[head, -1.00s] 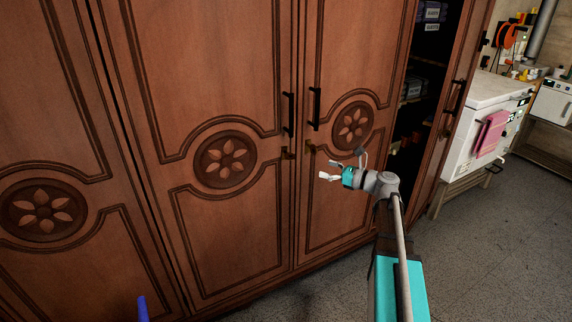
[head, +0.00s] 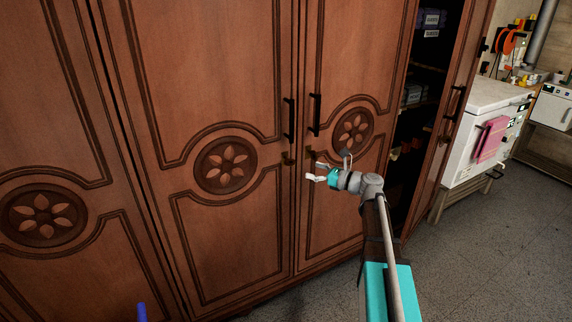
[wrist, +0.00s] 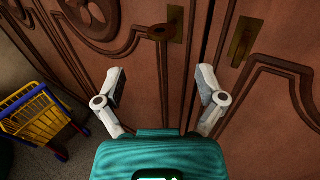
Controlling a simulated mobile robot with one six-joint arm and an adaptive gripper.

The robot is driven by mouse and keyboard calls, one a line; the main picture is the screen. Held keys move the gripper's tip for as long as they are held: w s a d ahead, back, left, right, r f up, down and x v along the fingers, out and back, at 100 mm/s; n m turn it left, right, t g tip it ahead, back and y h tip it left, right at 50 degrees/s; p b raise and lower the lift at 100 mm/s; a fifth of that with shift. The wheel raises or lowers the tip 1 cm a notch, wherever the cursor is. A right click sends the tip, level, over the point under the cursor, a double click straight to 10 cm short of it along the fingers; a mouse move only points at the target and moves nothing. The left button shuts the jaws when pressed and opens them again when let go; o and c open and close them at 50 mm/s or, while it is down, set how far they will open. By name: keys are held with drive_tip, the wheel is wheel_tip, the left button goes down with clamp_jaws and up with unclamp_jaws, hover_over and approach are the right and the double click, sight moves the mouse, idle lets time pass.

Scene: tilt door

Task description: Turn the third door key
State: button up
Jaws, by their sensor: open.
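The wardrobe's brown doors (head: 226,230) fill most of the head view. Two brass lock plates flank the seam between two shut doors. In the wrist view, a dark key (wrist: 160,32) sticks out of the left plate (wrist: 178,18). The right plate (wrist: 241,42) shows no clear key. The left plate is small and dark in the head view (head: 288,158). My gripper (head: 318,171) is open and empty, just right of and below the plates. In the wrist view its fingers (wrist: 160,82) are spread, apart from the key, which lies ahead between them.
Dark bar handles (head: 314,114) stand above the plates. At the right, an open wardrobe section (head: 410,120) shows shelves. A white cabinet with a pink towel (head: 491,139) stands beyond it. A yellow and blue cart (wrist: 38,112) is at the left in the wrist view. Grey floor is free at lower right.

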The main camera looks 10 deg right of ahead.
sight(290, 162)
drive_tip(key=x, duration=0.9)
